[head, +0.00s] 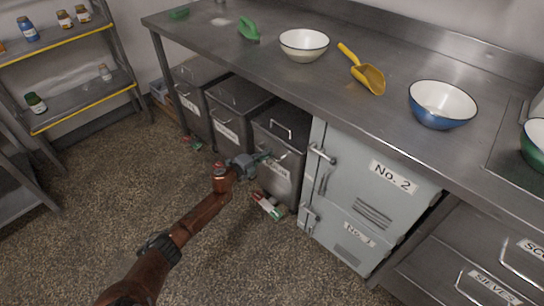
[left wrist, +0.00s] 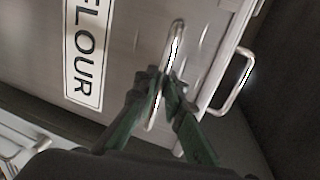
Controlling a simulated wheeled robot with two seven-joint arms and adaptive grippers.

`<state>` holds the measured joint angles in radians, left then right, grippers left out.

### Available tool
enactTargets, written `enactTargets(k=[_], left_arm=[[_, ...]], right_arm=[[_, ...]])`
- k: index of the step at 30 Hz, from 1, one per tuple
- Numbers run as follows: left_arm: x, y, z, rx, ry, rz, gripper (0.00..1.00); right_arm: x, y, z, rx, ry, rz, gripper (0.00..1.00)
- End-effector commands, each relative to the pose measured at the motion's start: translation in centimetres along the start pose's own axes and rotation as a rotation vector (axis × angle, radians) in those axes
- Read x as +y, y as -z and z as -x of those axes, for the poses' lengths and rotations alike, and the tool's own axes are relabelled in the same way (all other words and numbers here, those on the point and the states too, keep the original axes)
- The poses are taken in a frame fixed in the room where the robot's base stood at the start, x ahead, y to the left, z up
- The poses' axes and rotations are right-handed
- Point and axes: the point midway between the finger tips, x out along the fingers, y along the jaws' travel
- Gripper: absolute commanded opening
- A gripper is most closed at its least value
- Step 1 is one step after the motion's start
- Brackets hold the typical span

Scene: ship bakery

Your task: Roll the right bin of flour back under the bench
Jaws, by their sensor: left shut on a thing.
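Three grey metal bins stand in a row at the bench (head: 230,50). The right bin (head: 290,180) is next to the grey cabinet, with a bar handle on its lid and another on its front. In the left wrist view its front (left wrist: 130,40) carries a white FLOUR label (left wrist: 84,50). My left gripper (head: 264,158) is at the front of this bin. In the left wrist view the left gripper (left wrist: 163,90) has its green fingers closed around the bin's front handle (left wrist: 177,45). The arm hides part of the label in the head view. My right gripper is out of view.
The grey cabinet (head: 345,190) stands right beside the bin. Open floor (head: 110,180) lies to the left.

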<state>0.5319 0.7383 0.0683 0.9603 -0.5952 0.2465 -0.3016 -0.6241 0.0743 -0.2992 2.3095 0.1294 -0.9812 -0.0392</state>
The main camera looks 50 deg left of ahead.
Motion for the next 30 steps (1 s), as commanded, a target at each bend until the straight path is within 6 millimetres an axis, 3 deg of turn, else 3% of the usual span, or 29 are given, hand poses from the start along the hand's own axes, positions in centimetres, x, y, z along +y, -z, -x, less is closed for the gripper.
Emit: enactTargets(k=[8,9,16,30], left_arm=[[-0.45,-0.16,-0.17,-0.005,0.005,0.0,0.0],[-0.46,-0.16,-0.17,-0.005,0.005,0.0,0.11],[-0.31,-0.14,-0.11,-0.004,0.003,0.0,0.27],[-0.15,-0.11,0.8,-0.002,0.002,-0.002,0.27]], right_arm=[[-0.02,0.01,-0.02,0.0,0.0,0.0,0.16],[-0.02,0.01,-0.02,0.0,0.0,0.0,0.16],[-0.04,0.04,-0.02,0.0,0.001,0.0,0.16],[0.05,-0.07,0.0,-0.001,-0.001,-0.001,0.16]])
